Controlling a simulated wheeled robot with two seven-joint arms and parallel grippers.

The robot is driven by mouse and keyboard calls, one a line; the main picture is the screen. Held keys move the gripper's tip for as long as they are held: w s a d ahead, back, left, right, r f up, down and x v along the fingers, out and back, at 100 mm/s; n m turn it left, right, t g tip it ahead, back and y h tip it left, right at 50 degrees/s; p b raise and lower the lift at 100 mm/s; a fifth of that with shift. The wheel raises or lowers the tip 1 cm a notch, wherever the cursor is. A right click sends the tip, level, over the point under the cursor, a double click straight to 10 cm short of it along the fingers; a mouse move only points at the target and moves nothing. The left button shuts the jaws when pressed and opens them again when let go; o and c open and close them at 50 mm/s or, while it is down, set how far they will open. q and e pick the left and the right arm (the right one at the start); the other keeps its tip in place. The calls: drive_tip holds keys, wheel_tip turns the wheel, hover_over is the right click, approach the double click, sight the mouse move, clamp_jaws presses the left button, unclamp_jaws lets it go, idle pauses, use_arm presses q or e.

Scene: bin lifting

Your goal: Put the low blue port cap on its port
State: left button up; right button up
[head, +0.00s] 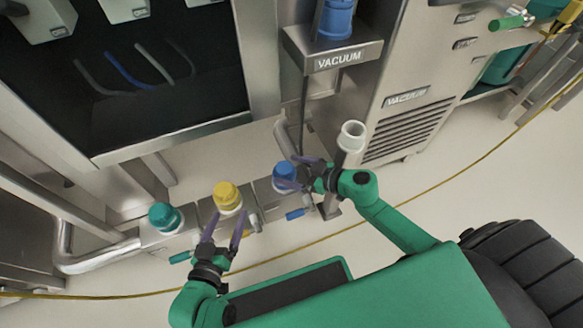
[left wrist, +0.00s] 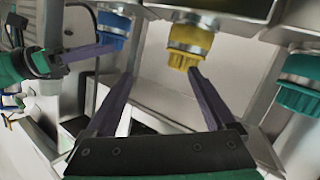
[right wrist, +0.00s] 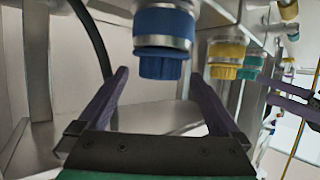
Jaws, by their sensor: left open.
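A low blue cap (head: 284,173) sits upright on the right one of three port blocks. My right gripper (head: 294,173) is open at it, one finger to each side in the head view. In the right wrist view the ribbed blue cap (right wrist: 160,65) shows beyond and between the spread fingers, under a silver ring. Contact cannot be told. My left gripper (head: 225,228) is open and empty in front of the yellow cap (head: 227,194). In the left wrist view the yellow cap (left wrist: 186,50) stands beyond the finger tips. I cannot tell how firmly the blue cap is seated.
A teal cap (head: 165,217) stands on the left block. A blue item (head: 336,18) stands on the VACUUM shelf (head: 333,60). Steel frames stand behind. A yellow floor line (head: 440,172) crosses open floor.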

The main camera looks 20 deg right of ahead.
use_arm(q)
drive_tip(key=w+r+t, duration=0.4)
drive_tip(key=w+r, duration=0.3)
drive_tip(key=r, duration=0.5)
use_arm(e)
drive_tip(key=shift+r, duration=0.15)
use_arm(q)
drive_tip(key=s+f+g+p, duration=0.2)
drive_tip(key=s+f+g, duration=0.4)
drive_tip(key=s+f, duration=0.6)
use_arm(e)
wheel_tip(320, 180, up, 3)
drive_tip(key=shift+f, duration=0.15)
use_arm(q)
wheel_tip(320, 180, up, 6)
drive_tip(key=w+g+p, duration=0.1)
drive_tip(key=w+p, duration=0.1)
drive_tip(key=p, duration=0.5)
drive_tip(key=s+a+r+g+y+p, duration=0.2)
drive_tip(key=a+g, duration=0.1)
drive_tip(key=a, duration=0.2)
drive_tip(key=s+a+r+m+g+y+p, duration=0.1)
drive_tip(key=s+a+r+g+y+p, duration=0.1)
drive_tip(key=a, duration=0.4)
drive_tip(key=shift+r+g+y+p, duration=0.4)
drive_tip(key=shift+r+g+p, duration=0.35)
drive_tip(key=shift+g, duration=0.35)
use_arm(e)
wheel_tip(320, 180, up, 17)
